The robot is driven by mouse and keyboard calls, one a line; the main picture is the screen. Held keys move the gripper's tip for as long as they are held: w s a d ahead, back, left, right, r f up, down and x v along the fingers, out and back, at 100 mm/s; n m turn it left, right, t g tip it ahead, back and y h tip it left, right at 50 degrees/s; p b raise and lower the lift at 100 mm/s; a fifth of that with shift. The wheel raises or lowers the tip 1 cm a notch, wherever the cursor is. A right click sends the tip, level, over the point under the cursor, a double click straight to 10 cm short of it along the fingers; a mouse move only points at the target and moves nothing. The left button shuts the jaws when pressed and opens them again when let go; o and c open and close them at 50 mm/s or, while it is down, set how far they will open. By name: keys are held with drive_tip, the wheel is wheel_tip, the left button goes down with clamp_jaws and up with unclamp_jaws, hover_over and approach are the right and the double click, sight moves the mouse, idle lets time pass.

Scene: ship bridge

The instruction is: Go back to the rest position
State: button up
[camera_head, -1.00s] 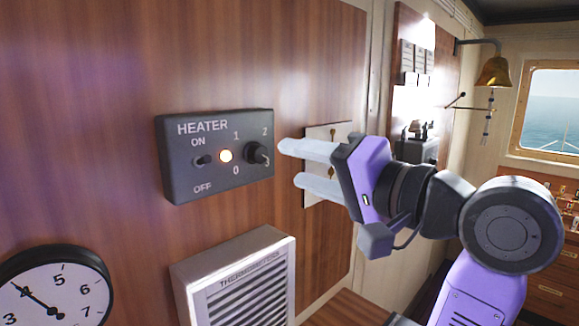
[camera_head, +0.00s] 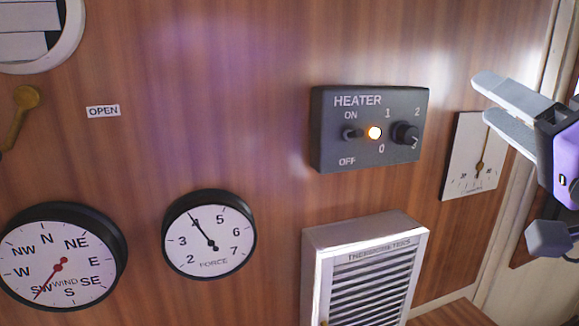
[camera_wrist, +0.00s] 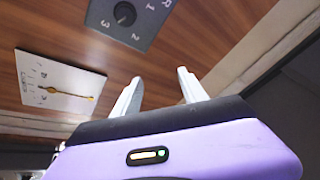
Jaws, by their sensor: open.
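My gripper (camera_head: 487,100) is at the right edge of the head view, open and empty, with its two pale fingers apart and pointing left. It is right of the heater box (camera_head: 330,130) and overlaps the right edge of the white gauge plate (camera_head: 462,160) in that view.
A louvred thermometer box (camera_head: 370,240) juts from the wall below the heater. A force dial (camera_head: 210,235), a wind dial (camera_head: 62,258), an OPEN label (camera_head: 103,111) and a brass lever (camera_head: 25,100) are to the left. A pale wall edge runs behind my gripper.

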drive_tip(key=s+d+f+n+h+b, duration=0.1)
drive_tip(key=s+f+h, duration=0.25)
drive_tip(key=f, duration=0.95)
drive_tip(key=s+f+n+h+b, duration=0.1)
drive_tip(key=s+f+h, duration=0.25)
drive_tip(key=f, duration=0.95)
drive_tip(key=s+a+f+n+g+y+b, duration=0.1)
drive_tip(key=s+a+f+n+g, duration=0.1)
drive_tip(key=s+f, duration=1.1)
drive_tip(key=s+a+f+n+g+y+b, duration=0.2)
drive_tip(key=s+a+f+n+g, duration=0.1)
drive_tip(key=s+f, duration=1)
drive_tip(key=shift+s+a+g, duration=0.8)
drive_tip(key=shift+s+a, duration=0.15)
drive_tip(key=shift+s, duration=0.25)
